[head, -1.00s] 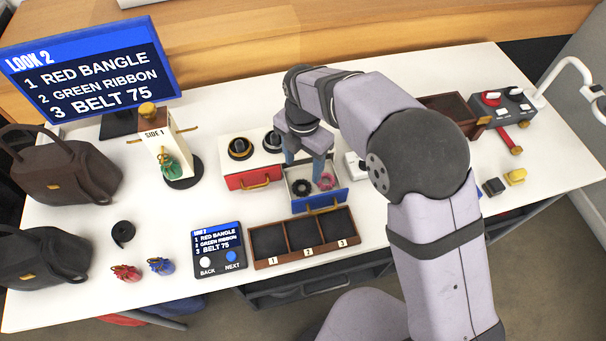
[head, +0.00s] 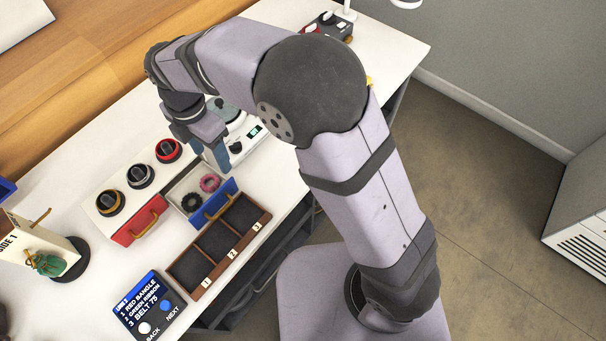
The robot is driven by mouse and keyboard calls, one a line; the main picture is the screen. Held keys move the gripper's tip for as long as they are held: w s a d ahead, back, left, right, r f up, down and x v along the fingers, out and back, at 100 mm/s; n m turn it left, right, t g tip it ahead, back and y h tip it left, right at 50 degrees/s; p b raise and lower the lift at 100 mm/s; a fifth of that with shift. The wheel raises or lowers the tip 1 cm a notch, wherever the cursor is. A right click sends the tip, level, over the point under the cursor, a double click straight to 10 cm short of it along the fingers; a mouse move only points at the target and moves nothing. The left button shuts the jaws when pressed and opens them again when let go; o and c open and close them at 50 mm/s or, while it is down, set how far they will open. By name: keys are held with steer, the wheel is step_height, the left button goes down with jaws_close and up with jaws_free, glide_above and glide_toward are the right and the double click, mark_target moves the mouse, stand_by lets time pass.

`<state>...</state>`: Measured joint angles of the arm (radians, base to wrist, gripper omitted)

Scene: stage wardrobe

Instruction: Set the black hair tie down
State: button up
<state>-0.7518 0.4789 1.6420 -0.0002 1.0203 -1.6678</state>
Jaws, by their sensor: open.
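The black hair tie (head: 191,202) lies in the open blue-fronted drawer (head: 222,195), apart from my gripper. A pink hair tie (head: 210,182) lies beside it, toward the back right. My gripper (head: 224,160) is open, above the table just behind and right of the drawer, near a white scale-like device with a small green display (head: 252,132). My wrist and forearm hide part of that device and one side of the gripper.
A cabinet with red, silver and gold dials (head: 140,176) and a red drawer (head: 138,227) stands left of the open drawer. A numbered three-compartment tray (head: 258,218) lies in front, its compartments empty. A button panel (head: 150,307) and a stand with green ribbon (head: 48,264) are farther left.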

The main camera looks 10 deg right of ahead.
steer(key=s+d+m, duration=0.1)
steer(key=d+m, duration=1.3)
steer(key=d, duration=0.5)
steer(key=s+d+f+m, duration=0.2)
steer(key=s+d+m, duration=0.7)
steer(key=d+m, duration=0.2)
steer(key=m, duration=0.2)
steer(key=shift+s+d+f+m, duration=0.25)
steer(key=shift+m, duration=0.15)
steer(key=shift+r, duration=0.1)
step_height(320, 180, up, 4)
steer(key=p, duration=0.4)
